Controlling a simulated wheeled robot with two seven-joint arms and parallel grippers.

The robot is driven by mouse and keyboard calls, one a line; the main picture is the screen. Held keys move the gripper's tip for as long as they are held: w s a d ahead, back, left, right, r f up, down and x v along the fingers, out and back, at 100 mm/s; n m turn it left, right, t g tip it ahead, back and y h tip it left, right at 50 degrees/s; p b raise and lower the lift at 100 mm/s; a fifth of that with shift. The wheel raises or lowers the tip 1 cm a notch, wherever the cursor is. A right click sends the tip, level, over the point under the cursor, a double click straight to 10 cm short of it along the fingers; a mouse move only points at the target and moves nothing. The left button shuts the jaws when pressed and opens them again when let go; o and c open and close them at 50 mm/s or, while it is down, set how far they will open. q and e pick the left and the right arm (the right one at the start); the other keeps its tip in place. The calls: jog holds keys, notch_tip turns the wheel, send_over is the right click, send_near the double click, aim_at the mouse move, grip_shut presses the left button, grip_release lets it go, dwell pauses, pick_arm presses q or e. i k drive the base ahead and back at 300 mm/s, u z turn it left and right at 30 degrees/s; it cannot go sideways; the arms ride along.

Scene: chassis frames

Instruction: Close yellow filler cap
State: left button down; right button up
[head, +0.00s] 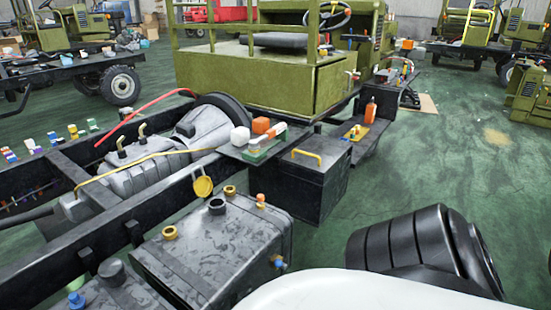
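A yellow filler cap (203,187) stands raised and tilted at the back edge of a dark metal tank (215,250) in the lower middle of the head view. A black round neck (217,207) rises from the tank top just in front and to the right of the cap. The cap is apart from the neck's top; I cannot make out its hinge. Two smaller yellow ring fittings sit on the tank top, one at the left (170,232) and one behind the neck (229,190). Neither of my grippers is in view.
An orange-topped fitting (261,200) and a blue valve (279,263) are on the tank's right side. A black box (310,175) with a yellow handle stands behind. Black chassis rails (160,213) run along the left. Green floor (450,150) is open at the right.

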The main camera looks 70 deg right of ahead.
aim_at(202, 185)
jog(key=z, duration=1.7)
